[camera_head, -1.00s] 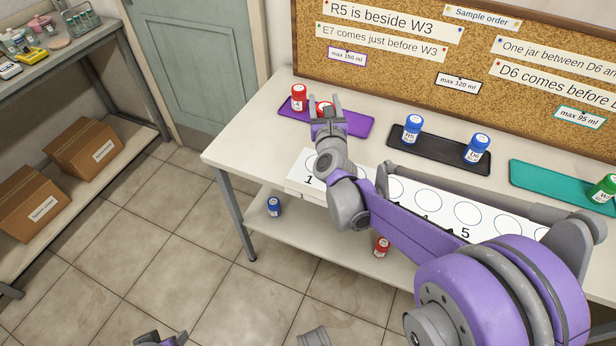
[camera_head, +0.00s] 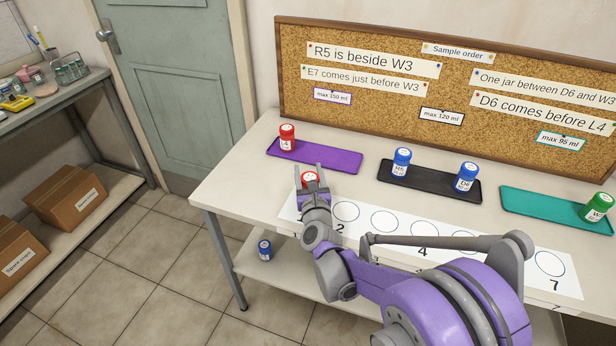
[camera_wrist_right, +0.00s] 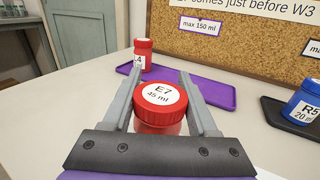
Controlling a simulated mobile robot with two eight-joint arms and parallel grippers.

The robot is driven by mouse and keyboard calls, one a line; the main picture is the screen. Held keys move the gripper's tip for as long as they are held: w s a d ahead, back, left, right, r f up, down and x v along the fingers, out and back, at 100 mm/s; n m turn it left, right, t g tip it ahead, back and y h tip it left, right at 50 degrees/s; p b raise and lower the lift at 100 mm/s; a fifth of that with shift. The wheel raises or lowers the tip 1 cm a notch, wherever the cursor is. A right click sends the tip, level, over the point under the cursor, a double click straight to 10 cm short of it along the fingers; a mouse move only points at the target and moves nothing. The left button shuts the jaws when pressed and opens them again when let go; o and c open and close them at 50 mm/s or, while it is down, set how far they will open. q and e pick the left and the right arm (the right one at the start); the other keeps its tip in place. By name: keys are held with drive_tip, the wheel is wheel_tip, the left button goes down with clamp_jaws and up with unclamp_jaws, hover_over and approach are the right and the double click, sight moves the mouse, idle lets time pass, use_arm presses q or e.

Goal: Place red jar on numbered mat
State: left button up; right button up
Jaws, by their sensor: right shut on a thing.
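A red jar labelled E7 (camera_wrist_right: 160,101) is between the fingers of my right gripper (camera_head: 310,178), which is shut on it. In the head view the jar's red lid (camera_head: 309,178) shows between the fingertips, over the left end of the numbered mat (camera_head: 572,284). Whether the jar touches the mat is hidden. The mat is a white strip with a row of circles; the numbers 2, 4 and 7 show, and my arm covers others. Another red jar, L4 (camera_head: 287,138), stands on the purple tray (camera_head: 340,159). My left gripper is not in view.
Blue jars R5 (camera_head: 401,162) and D6 (camera_head: 467,177) stand on the black tray (camera_head: 430,180). A green jar (camera_head: 597,207) stands on the teal tray (camera_head: 545,211). A cork board (camera_head: 450,90) with notes is behind. A blue jar (camera_head: 265,250) stands on the lower shelf.

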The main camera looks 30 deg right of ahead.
drive_tip(key=shift+f, duration=0.35)
drive_tip(key=shift+f, duration=0.2)
drive_tip(key=o, duration=1.4)
drive_tip(key=shift+r, duration=0.15)
